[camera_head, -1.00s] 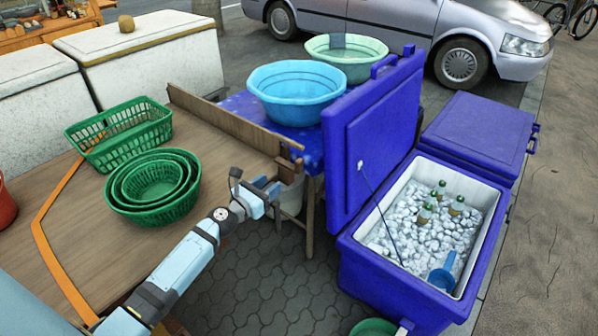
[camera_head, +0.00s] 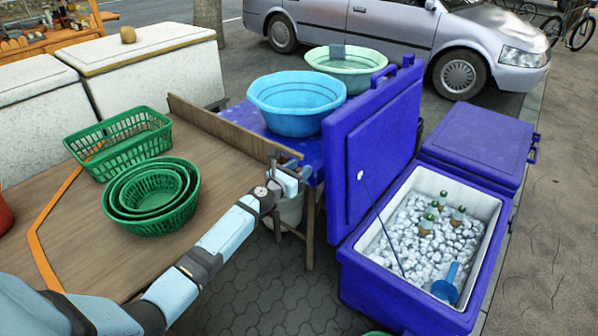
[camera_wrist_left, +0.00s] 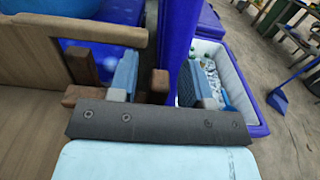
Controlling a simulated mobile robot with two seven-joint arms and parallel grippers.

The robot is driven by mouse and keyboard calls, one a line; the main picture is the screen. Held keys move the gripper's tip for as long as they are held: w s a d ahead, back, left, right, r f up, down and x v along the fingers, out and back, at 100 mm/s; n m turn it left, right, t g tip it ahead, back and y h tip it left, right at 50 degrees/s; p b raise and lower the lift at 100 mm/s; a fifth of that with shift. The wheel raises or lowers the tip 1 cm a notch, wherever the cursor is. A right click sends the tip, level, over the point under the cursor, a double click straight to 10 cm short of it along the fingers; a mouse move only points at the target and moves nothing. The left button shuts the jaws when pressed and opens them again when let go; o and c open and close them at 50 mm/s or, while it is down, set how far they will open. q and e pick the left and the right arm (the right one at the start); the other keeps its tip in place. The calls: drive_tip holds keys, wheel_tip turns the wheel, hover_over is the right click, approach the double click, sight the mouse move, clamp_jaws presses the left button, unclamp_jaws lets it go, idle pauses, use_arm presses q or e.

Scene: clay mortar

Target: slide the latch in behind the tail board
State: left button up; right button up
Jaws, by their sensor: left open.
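The tail board (camera_head: 225,125) is a long upright wooden plank along the far edge of the wooden table. In the left wrist view, the tail board (camera_wrist_left: 70,28) runs along the upper left. A small brown wooden block (camera_wrist_left: 160,80), which looks like the latch, shows between the fingers of my left gripper (camera_wrist_left: 158,84). In the head view my left gripper (camera_head: 291,168) is open at the right end of the tail board and largely hides the latch. I cannot tell whether a finger touches the block. My right gripper is not in view.
Nested green baskets (camera_head: 150,192) and a green crate (camera_head: 118,143) stand on the table (camera_head: 95,240). A blue cooler's raised lid (camera_head: 372,140) stands close to the right of my gripper. White chests (camera_head: 150,65) stand at the back left.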

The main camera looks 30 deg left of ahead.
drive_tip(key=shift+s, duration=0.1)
use_arm(q)
clamp_jaws()
drive_tip(key=a, duration=0.2)
drive_tip(key=a+b, duration=0.1)
drive_tip(key=a, duration=0.1)
drive_tip(key=shift+w, duration=0.4)
drive_tip(key=shift+r, duration=0.1)
unclamp_jaws()
drive_tip(key=shift+a, duration=0.15)
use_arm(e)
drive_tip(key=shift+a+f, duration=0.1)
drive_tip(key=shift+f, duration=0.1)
use_arm(q)
drive_tip(key=s+a+p, duration=0.1)
drive_tip(key=s+a, duration=0.1)
drive_tip(key=s, duration=1.1)
drive_tip(key=shift+s+a, duration=0.2)
drive_tip(key=shift+s, duration=0.1)
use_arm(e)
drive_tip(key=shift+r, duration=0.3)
